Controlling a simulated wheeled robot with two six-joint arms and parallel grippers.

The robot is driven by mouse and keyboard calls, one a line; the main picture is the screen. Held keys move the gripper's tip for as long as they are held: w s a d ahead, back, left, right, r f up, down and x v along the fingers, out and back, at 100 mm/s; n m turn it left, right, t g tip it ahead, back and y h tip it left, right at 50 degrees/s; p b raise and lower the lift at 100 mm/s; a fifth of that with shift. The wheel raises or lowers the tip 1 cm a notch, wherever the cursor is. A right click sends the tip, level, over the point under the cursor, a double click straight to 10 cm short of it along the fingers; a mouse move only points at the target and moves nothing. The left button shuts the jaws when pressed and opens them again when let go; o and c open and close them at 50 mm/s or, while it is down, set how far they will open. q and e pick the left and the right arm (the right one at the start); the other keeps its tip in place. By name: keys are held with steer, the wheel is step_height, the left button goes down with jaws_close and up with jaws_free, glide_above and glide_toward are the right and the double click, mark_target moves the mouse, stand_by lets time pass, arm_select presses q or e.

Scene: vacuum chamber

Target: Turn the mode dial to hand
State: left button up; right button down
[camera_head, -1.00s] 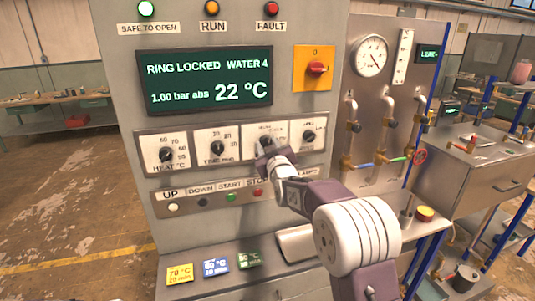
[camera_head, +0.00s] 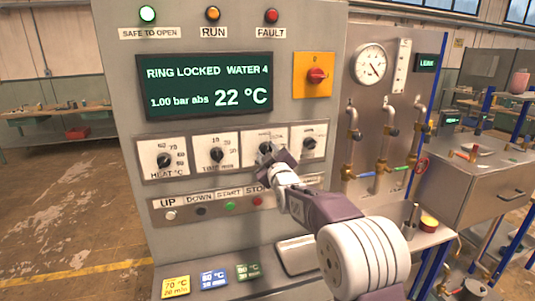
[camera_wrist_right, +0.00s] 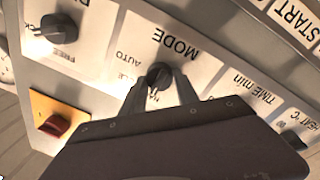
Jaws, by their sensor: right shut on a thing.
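The mode dial (camera_head: 265,148) is the third dial from the left in the row under the display. It is a small dark knob on a white plate. In the right wrist view the dial (camera_wrist_right: 160,72) sits below the upside-down word MODE, with AUTO beside it; other position labels are partly hidden. My right gripper (camera_head: 270,153) is at this dial, and in the wrist view its fingers (camera_wrist_right: 161,86) stand on both sides of the knob, shut on it. I cannot tell which position the dial points to. My left gripper does not show.
Heat dial (camera_head: 164,160) and time dial (camera_head: 217,155) sit to the left, another dial (camera_head: 309,143) to the right. A red switch on yellow (camera_head: 316,75) is above. Buttons (camera_head: 230,207) run below the dials. The display (camera_head: 208,84) reads RING LOCKED, 22 °C.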

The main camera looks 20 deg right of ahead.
steer(key=c, duration=0.9)
jaws_free()
steer(key=shift+s, duration=0.1)
steer(key=s+b, duration=0.1)
steer(key=s, duration=0.2)
steer(key=s+b, duration=0.1)
steer(key=s, duration=0.2)
steer(key=s+b, duration=0.2)
steer(key=s, duration=0.1)
steer(key=shift+a+f, duration=0.15)
steer(key=shift+f, duration=0.1)
